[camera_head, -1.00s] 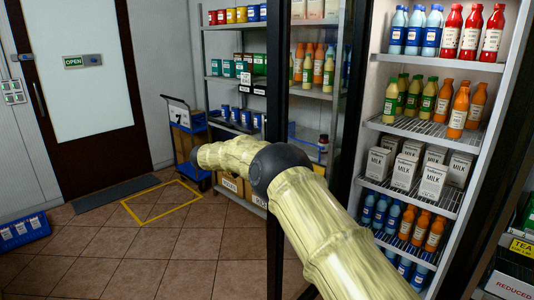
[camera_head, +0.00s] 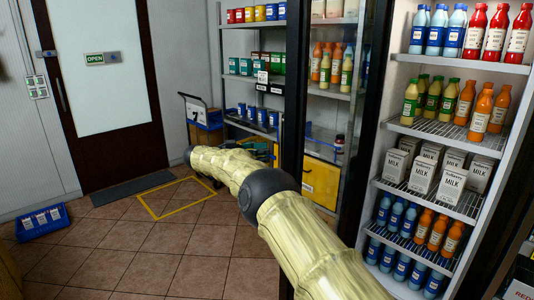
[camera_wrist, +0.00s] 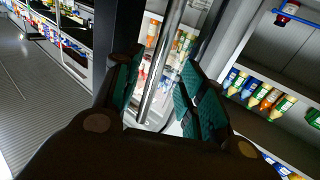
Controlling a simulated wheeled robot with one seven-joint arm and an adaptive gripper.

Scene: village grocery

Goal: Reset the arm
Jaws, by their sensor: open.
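My arm (camera_head: 300,235) stretches forward from the bottom right in the head view, in front of the open fridge. Its far end points toward the shelf rack, and my gripper is hidden there. In the wrist view my gripper (camera_wrist: 160,70) is open, its two green-padded fingers apart with nothing held. A metal upright (camera_wrist: 165,60) shows behind the gap between the fingers; how far off it is I cannot tell.
The fridge (camera_head: 440,135) holds bottles and milk cartons (camera_head: 423,175) on the right. A shelf rack (camera_head: 232,100) stands behind.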

